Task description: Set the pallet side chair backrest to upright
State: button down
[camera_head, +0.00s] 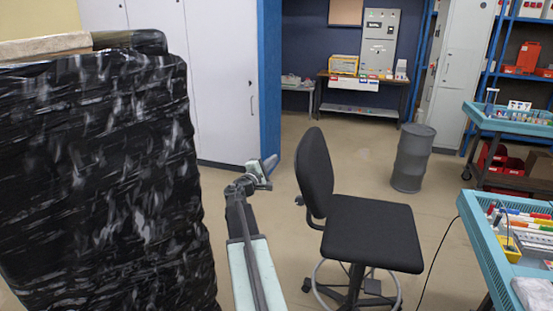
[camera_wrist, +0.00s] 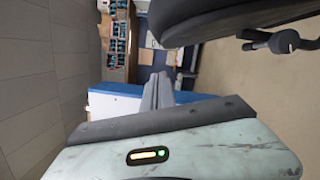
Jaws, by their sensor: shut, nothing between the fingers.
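The black office chair stands beside the wrapped pallet load (camera_head: 105,180), to its right in the head view. Its backrest (camera_head: 315,172) rises at the left end of the seat (camera_head: 370,232) and looks close to upright, with a slight lean left, away from the seat. A small knob or lever (camera_head: 299,201) shows low behind the backrest. In the wrist view, a black padded chair part (camera_wrist: 215,15) fills the top, with a dark lever (camera_wrist: 284,41) beside it. My gripper (camera_head: 266,171) is shut and empty, left of the backrest and apart from it; its fingers also show in the wrist view (camera_wrist: 159,88).
A light blue bench (camera_head: 490,260) with parts stands at the right, and a grey drum (camera_head: 412,158) stands behind the chair. White cabinets (camera_head: 165,70) are at the back left. A dark cable runs down beside the seat. Floor between chair and drum is clear.

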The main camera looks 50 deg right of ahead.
jog(key=s+d+r+p, duration=0.1)
jog(key=s+d+r, duration=0.1)
jog(key=d, duration=0.6)
jog(key=shift+s+d+p, duration=0.35)
jog(key=shift+d+p, duration=0.05)
